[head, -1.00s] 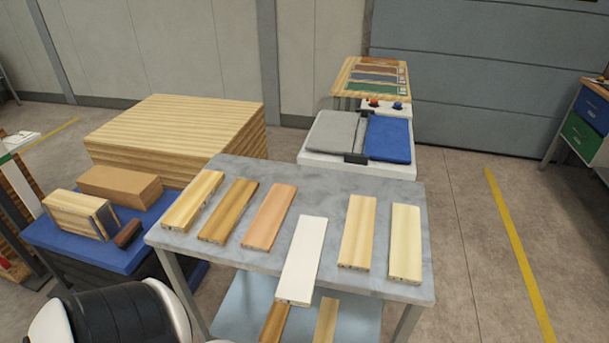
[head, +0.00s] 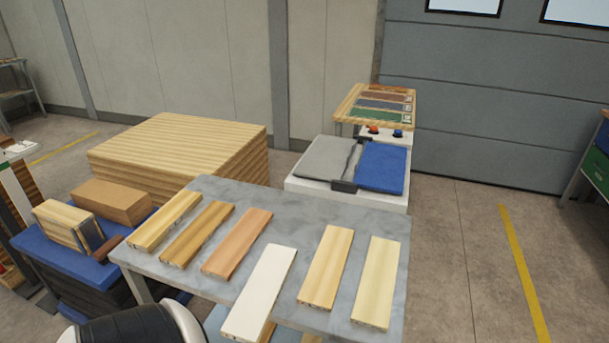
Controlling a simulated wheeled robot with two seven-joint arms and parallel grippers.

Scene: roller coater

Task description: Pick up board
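Several boards lie in a row on a grey table (head: 290,222). From left to right they are a pale yellow board (head: 164,221), a brown board (head: 197,233), a reddish board (head: 237,242), a white board (head: 259,293), a light wood board (head: 326,266) and another pale board (head: 375,283). The white board sticks out past the table's front edge. Neither of my grippers shows. A black and white part of my own arm is at the bottom left.
A machine with a grey and a blue pad (head: 382,168) stands behind the table. A rack of colored panels (head: 377,106) is farther back. A large wood stack (head: 180,152) is at back left. A blue platform (head: 68,257) holds blocks.

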